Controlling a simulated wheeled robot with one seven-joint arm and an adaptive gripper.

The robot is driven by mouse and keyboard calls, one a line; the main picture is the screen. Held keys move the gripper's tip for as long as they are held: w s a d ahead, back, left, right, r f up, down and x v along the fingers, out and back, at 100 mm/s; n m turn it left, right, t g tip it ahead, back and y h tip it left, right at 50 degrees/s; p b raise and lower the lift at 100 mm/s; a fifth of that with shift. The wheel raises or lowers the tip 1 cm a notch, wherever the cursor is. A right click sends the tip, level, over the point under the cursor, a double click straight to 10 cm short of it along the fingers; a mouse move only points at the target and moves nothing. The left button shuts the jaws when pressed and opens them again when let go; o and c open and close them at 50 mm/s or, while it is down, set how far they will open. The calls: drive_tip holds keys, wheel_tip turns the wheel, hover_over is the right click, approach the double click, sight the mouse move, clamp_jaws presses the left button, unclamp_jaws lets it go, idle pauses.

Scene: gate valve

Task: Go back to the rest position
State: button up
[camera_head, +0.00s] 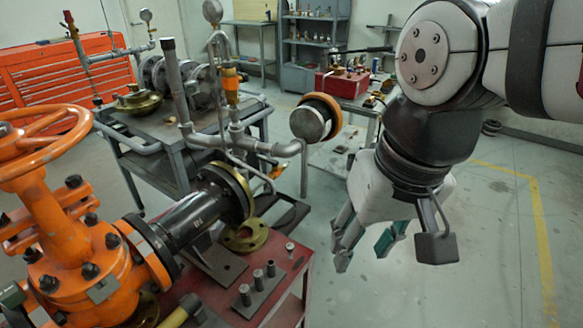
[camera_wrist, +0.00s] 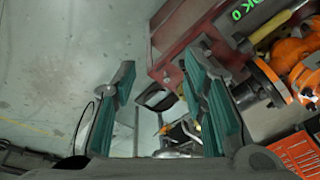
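My gripper (camera_head: 363,243) hangs from my arm at the right of the head view, over bare floor and to the right of the red table. Its fingers point down and stand apart, with nothing between them. In the wrist view my gripper (camera_wrist: 160,105) shows two teal-padded fingers with a wide empty gap. The orange gate valve (camera_head: 75,235) with its orange handwheel (camera_head: 40,145) stands at the left of the head view, well apart from my gripper. Orange valve parts also show at the right of the wrist view (camera_wrist: 295,60).
The red table (camera_head: 285,285) carries a black flanged pipe (camera_head: 195,215) and several small metal pins. A grey cart (camera_head: 165,145) with pipework and gauges stands behind. A red toolbox (camera_head: 340,84) and shelves (camera_head: 312,45) are at the back. The floor (camera_head: 440,285) at right is clear.

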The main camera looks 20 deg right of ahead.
drive_tip(key=s+n, duration=0.2)
drive_tip(key=s, duration=0.1)
drive_tip(key=shift+s+d+f, duration=0.2)
drive_tip(key=shift+r, duration=0.1)
wheel_tip(320, 180, up, 10)
drive_tip(key=t+p, duration=0.2)
drive_tip(key=p, duration=0.6)
drive_tip(key=shift+f, duration=0.25)
drive_tip(key=shift+d, duration=0.1)
